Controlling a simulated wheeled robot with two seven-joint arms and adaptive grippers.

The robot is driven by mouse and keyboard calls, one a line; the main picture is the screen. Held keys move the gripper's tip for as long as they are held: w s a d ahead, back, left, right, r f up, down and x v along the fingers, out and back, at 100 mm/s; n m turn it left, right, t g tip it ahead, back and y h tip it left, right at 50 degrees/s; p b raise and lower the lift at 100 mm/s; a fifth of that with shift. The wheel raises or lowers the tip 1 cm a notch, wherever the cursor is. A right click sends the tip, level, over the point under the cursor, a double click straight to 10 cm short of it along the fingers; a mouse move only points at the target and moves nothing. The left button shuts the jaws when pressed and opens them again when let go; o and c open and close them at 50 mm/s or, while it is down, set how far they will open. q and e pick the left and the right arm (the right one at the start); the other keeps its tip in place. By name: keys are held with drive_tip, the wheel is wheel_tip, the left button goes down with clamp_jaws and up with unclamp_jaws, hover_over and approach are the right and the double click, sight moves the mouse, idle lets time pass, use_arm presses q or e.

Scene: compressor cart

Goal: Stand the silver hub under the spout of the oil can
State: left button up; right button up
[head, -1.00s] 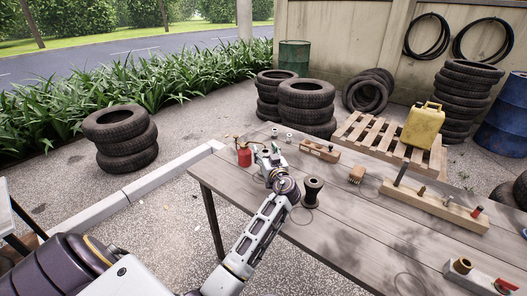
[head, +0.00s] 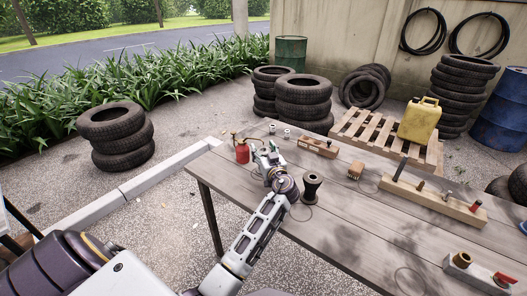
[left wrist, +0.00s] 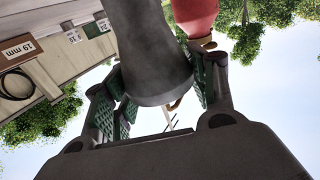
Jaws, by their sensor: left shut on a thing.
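The red oil can (head: 242,154) stands at the table's far left corner, with a thin brass spout on top. Its red body also shows at the top of the left wrist view (left wrist: 195,14). My left gripper (head: 264,152) is low over the table, just right of the can. In the left wrist view its green-padded fingers (left wrist: 160,95) are shut on a grey flared piece, which looks like the silver hub (left wrist: 147,50). In the head view the gripper mostly hides the hub. I cannot tell whether the hub touches the table. My right gripper is not in view.
A black spool (head: 312,184) stands close right of my left wrist. Small metal pieces (head: 287,132) stand behind the gripper. A wooden block (head: 318,147) and a long peg rail (head: 435,197) lie farther right on the table (head: 350,225). A 19 mm label (left wrist: 20,48) shows in the wrist view.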

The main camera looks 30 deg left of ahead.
use_arm(q)
drive_tip(key=o, duration=1.3)
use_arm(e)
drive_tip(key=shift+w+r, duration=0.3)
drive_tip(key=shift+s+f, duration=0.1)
